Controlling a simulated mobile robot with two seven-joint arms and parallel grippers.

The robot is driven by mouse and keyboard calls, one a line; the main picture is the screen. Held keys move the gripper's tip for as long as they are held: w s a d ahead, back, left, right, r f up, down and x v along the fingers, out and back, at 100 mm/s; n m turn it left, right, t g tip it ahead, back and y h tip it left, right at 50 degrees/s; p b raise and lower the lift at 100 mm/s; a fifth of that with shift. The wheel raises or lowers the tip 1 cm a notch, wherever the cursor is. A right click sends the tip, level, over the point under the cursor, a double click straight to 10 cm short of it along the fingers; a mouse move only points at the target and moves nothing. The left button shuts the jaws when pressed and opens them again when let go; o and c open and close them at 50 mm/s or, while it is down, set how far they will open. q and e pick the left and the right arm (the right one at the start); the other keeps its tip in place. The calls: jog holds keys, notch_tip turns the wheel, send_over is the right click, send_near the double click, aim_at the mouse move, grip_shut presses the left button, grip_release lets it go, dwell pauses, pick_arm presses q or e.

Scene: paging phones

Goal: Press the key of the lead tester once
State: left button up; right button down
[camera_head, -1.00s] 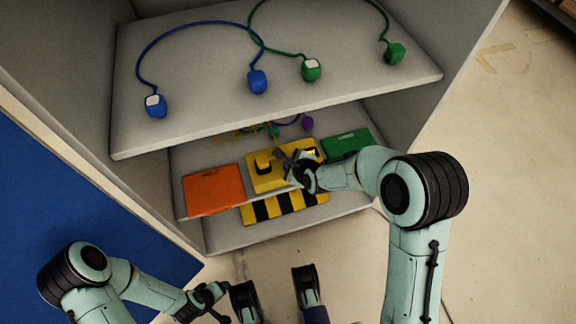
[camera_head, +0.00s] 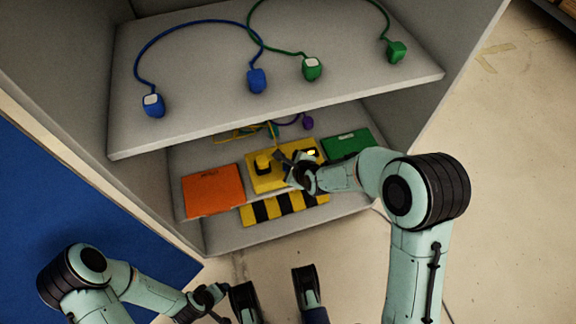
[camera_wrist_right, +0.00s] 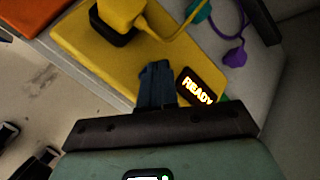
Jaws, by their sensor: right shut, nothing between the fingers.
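The lead tester is a yellow box (camera_head: 256,182) on the lower shelf, with a lit display (camera_head: 312,152). In the right wrist view the display (camera_wrist_right: 197,88) reads "READY". A yellow plug (camera_head: 263,160) with a yellow lead sits on a dark socket on the box. My right gripper (camera_head: 284,157) is shut and empty, its fingertips over the box between plug and display. In the right wrist view the closed fingers (camera_wrist_right: 155,80) appear at the yellow face (camera_wrist_right: 85,45); I cannot tell whether they touch. No key is visible. My left gripper (camera_head: 275,292) is open and empty outside the cabinet.
An orange box (camera_head: 212,190) and a green box (camera_head: 347,143) flank the tester. A black-and-yellow striped strip (camera_head: 285,208) lies in front. The upper shelf (camera_head: 200,115) overhangs, holding blue (camera_head: 200,22) and green (camera_head: 330,3) leads. A purple plug (camera_head: 307,123) lies behind.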

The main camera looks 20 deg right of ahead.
jog(key=shift+f, duration=0.15)
dwell(0.4)
jog(key=shift+r+p, duration=0.45)
jog(key=shift+r, duration=0.4)
jog(key=shift+r+p, duration=1.7)
jog(key=shift+r, duration=0.9)
jog(key=shift+f, duration=0.1)
